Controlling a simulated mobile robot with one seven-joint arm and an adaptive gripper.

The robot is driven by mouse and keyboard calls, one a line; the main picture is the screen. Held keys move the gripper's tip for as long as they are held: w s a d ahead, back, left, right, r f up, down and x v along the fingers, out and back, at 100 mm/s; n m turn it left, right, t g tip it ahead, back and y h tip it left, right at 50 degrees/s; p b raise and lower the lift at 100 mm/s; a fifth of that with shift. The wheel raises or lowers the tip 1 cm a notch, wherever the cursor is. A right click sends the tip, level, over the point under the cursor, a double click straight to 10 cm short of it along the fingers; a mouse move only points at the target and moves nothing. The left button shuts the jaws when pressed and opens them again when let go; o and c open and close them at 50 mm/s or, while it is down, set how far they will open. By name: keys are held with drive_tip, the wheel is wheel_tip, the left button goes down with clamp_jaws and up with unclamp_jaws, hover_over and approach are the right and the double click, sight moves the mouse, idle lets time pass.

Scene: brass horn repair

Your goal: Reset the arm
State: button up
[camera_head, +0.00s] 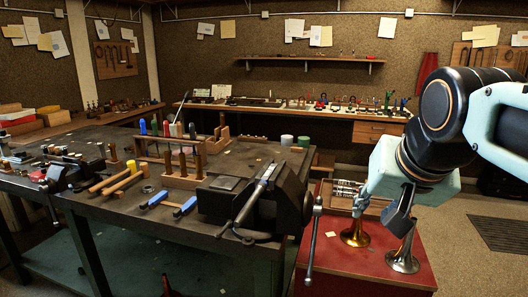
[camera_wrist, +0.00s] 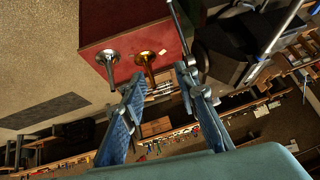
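My gripper (camera_head: 382,208) hangs from the arm at the right of the head view, its fingers pointing down above the red-topped surface (camera_head: 340,270). In the wrist view my gripper (camera_wrist: 158,80) has its two blue fingers spread wide with nothing between the tips. A gold horn bell (camera_head: 355,235) and a silver horn bell (camera_head: 403,257) stand on the red top, below the fingers in the head view. The wrist view also shows the gold bell (camera_wrist: 146,58) and the silver bell (camera_wrist: 108,58). The fingers overlap the bells in the head view; touching cannot be told.
The dark workbench (camera_head: 150,215) with a black vise (camera_head: 260,200) and its long handle stands left of the gripper. A tool rack (camera_head: 185,160) and blue-handled tools (camera_head: 155,200) lie on it. A back bench (camera_head: 300,112) holds small parts.

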drive_tip(key=s+a+f+n+g+p, duration=0.25)
drive_tip(key=s+a+f, duration=0.35)
drive_tip(key=s+f, duration=0.4)
wheel_tip(320, 180, up, 13)
drive_tip(key=p, duration=1.3)
drive_tip(key=shift+s+a+n+y, duration=0.15)
drive_tip(key=shift+s+n+y, duration=0.15)
drive_tip(key=shift+s+n, duration=0.15)
